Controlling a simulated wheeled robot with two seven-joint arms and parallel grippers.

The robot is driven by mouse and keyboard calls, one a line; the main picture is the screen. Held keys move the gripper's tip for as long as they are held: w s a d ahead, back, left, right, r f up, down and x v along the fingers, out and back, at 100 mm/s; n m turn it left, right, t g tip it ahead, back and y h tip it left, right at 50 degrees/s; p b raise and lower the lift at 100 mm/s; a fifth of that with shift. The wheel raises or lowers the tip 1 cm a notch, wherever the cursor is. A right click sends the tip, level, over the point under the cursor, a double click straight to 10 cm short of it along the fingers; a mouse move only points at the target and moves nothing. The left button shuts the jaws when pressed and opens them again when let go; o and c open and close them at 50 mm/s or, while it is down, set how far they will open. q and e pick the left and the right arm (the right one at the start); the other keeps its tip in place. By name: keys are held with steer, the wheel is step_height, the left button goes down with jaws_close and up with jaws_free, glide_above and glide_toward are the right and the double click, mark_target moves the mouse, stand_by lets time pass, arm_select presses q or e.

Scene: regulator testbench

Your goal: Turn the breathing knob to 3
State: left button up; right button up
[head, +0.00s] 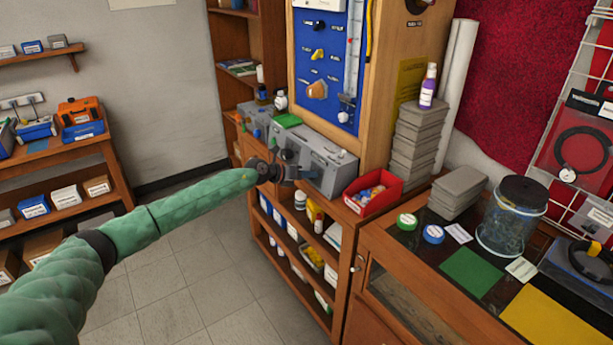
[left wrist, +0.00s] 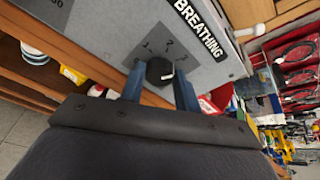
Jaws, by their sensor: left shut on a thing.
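The grey regulator box (head: 322,160) stands on the wooden cabinet. In the left wrist view its face (left wrist: 90,25) carries a "BREATHING" label (left wrist: 200,27) and a darker dial plate with small numerals. The black breathing knob (left wrist: 158,70) sits on that plate and has a white mark toward its lower right side. My left gripper (head: 285,168) is at the front of the box in the head view. In the left wrist view its two fingers stand on either side of the knob and are shut on it. The exact setting is hard to read. My right gripper is not in view.
A red bin (head: 372,190) stands just right of the box. A blue panel (head: 328,62) with knobs rises behind it. Stacked grey blocks (head: 417,140) and a clear jar (head: 510,220) are farther right. The floor (head: 200,280) left of the cabinet is clear.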

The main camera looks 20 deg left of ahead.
arm_select(q)
steer(key=shift+s+f, duration=0.1)
steer(key=shift+f, duration=0.15)
steer(key=o, duration=1)
steer(key=shift+r, duration=0.1)
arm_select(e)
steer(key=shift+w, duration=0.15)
arm_select(q)
steer(key=shift+a, duration=0.1)
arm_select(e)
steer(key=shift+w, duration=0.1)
arm_select(q)
steer(key=shift+b+v, duration=1.1)
steer(key=shift+v, duration=2.75)
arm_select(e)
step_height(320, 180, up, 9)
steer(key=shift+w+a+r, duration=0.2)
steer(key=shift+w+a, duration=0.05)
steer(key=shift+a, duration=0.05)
